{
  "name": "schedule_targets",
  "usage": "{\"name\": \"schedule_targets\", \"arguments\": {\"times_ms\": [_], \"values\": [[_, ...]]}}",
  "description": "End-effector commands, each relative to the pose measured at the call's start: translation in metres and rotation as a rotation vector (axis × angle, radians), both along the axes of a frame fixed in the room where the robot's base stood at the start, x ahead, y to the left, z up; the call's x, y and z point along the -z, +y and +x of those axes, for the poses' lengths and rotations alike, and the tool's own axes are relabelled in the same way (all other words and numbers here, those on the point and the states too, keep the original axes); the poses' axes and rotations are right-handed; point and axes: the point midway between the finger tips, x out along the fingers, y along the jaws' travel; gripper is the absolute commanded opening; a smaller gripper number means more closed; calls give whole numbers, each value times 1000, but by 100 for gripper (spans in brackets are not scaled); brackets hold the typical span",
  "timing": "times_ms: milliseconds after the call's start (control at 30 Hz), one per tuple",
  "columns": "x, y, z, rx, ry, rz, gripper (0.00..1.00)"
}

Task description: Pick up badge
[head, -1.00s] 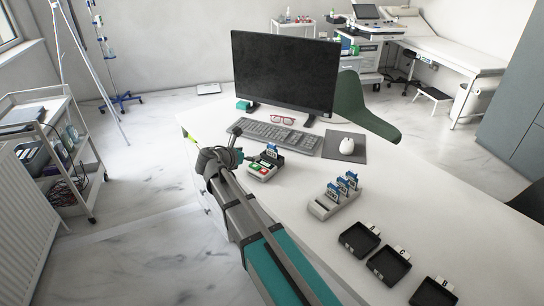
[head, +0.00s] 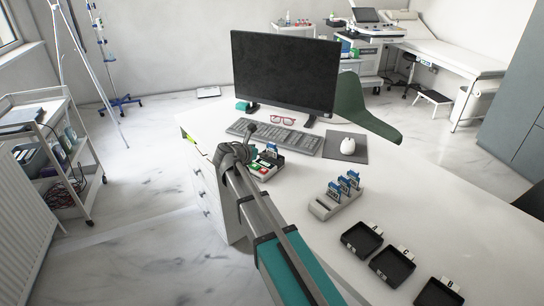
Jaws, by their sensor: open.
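Several blue-topped badges (head: 344,184) stand upright in a grey rack (head: 321,209) on the desk, right of my arm. Another blue-topped badge (head: 271,150) stands in a small dark device (head: 272,164) with red and green buttons, just right of my gripper and partly hidden by my arm. My gripper (head: 250,130) is at the far end of my arm, over the desk's left side near the keyboard. It is open, with no badge visible in it. Its fingertips are small and mostly hidden by the wrist.
Black trays (head: 391,265), some marked with letters, lie at the desk's front right. A keyboard (head: 285,137), red glasses (head: 283,118), a monitor (head: 285,70) and a mouse (head: 348,146) on a dark pad stand behind. The desktop (head: 430,205) right of the rack is clear.

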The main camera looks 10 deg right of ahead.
Motion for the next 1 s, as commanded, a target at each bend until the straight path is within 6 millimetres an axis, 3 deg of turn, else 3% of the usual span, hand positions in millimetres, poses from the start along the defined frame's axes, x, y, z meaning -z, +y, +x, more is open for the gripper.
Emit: {"name": "schedule_targets", "arguments": {"times_ms": [633, 1000], "values": [[7, -12, 10, 0, -1, 1, 100], [23, -41, 32, 1, 0, 1, 100]]}}
